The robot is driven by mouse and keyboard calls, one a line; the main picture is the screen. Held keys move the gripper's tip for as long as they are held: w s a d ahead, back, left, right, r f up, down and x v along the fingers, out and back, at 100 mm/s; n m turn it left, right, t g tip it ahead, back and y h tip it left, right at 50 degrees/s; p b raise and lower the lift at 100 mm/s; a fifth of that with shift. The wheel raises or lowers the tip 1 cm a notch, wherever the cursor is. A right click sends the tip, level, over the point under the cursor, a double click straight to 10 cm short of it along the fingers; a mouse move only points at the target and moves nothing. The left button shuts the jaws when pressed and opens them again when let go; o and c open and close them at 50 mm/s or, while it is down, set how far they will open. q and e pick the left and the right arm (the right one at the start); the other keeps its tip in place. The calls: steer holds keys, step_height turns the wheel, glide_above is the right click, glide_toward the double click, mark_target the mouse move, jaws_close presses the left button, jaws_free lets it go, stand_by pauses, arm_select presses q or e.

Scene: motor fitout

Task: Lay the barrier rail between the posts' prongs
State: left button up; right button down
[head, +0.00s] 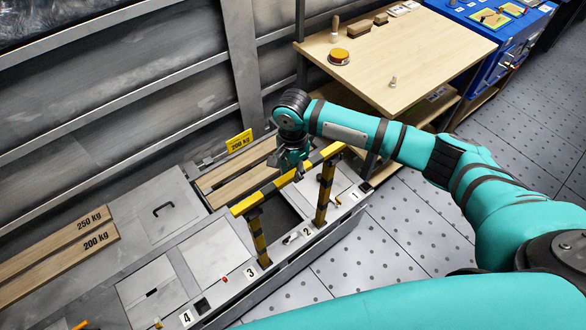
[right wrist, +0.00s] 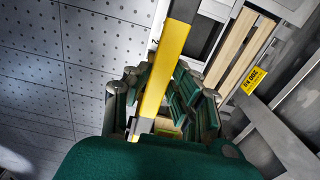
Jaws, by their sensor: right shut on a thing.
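The barrier rail (head: 269,192) is a long bar with yellow and black sections. My right gripper (head: 292,168) is shut on it near its middle, from above. In the right wrist view the rail's yellow section (right wrist: 165,65) runs between the gripper's fingers (right wrist: 158,82). Two black-and-yellow striped posts stand upright below the rail, the left post (head: 259,240) and the right post (head: 324,195). The rail spans both post tops. The prongs are too small or covered to make out, so I cannot tell whether the rail rests in them. My left gripper is not in view.
The grey bench (head: 213,252) has numbered hatches and a dark opening between the posts. Planks (head: 60,245) lie on it to the left, beside a metal wall. A wooden table (head: 400,60) with small items stands behind my right arm. The tiled floor (head: 410,245) at right is clear.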

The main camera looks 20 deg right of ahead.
steer(key=shift+f, duration=0.1)
stand_by(0.3)
steer(key=shift+f, duration=0.4)
steer(key=shift+f, duration=0.1)
steer(key=shift+p, duration=0.85)
steer(key=shift+f+p, duration=0.4)
steer(key=shift+f, duration=0.2)
stand_by(1.7)
steer(key=c, duration=1.1)
jaws_free()
steer(key=shift+o, duration=0.2)
